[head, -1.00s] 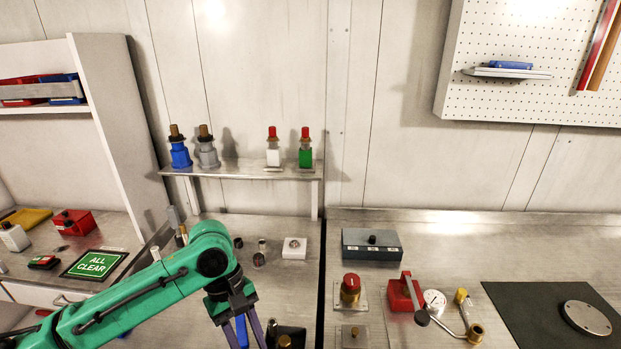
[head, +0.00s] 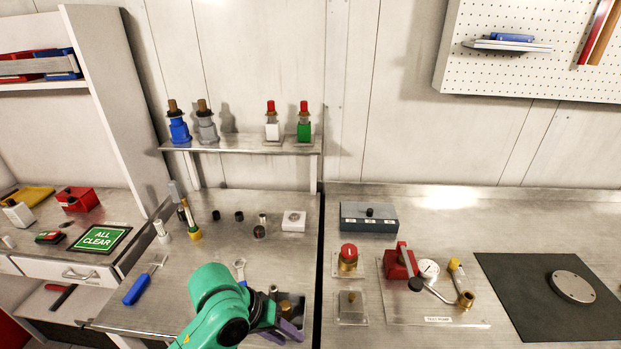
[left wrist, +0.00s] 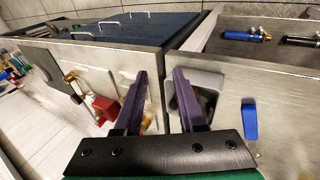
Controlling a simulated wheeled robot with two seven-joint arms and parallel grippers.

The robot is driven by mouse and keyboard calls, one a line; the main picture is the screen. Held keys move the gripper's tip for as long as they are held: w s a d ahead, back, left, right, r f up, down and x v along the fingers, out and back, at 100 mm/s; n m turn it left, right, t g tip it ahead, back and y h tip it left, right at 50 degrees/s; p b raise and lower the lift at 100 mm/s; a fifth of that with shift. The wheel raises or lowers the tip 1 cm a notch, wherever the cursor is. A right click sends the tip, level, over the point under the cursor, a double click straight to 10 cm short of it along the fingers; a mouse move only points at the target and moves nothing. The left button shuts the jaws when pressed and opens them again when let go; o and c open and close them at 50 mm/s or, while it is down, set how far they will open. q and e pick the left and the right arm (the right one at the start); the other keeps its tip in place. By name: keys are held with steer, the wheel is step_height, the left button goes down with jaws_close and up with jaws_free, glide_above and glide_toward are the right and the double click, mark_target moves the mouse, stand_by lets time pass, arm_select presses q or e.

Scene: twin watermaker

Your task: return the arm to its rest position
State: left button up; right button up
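My left arm (head: 222,305) is green and folded low at the bottom centre of the head view, over the front of the left bench. My left gripper (left wrist: 160,75) shows two purple fingers with a clear gap between them in the left wrist view. Nothing is held between them. In the head view the fingers are partly hidden by the arm, beside a dark tray (head: 298,322) with small parts. My right gripper is in neither view.
A blue-handled tool (head: 138,288) lies on the left bench (head: 185,265). A shelf (head: 240,146) carries several bottle-like fittings. On the right bench are a red-handled pump (head: 398,264), a red-knobbed valve (head: 348,257) and a black mat (head: 520,310).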

arm_select(q)
steer(key=s+a+f+m+t+y, duration=0.1)
steer(key=s+a+f+y, duration=0.2)
steer(key=a, duration=0.6)
steer(key=s+a+f+t+y, duration=0.1)
steer(key=s+a+f+y, duration=0.15)
steer(key=s+a, duration=0.4)
step_height(320, 180, down, 30)
steer(key=s+a+g+b, duration=0.1)
steer(key=s+a+b, duration=0.1)
steer(key=a+b, duration=0.15)
steer(key=s+a+f+m+g+b, duration=0.1)
steer(key=s+a+f+b, duration=0.1)
steer(key=s+f, duration=1.3)
steer(key=shift+s+b, duration=0.4)
steer(key=shift+b, duration=0.4)
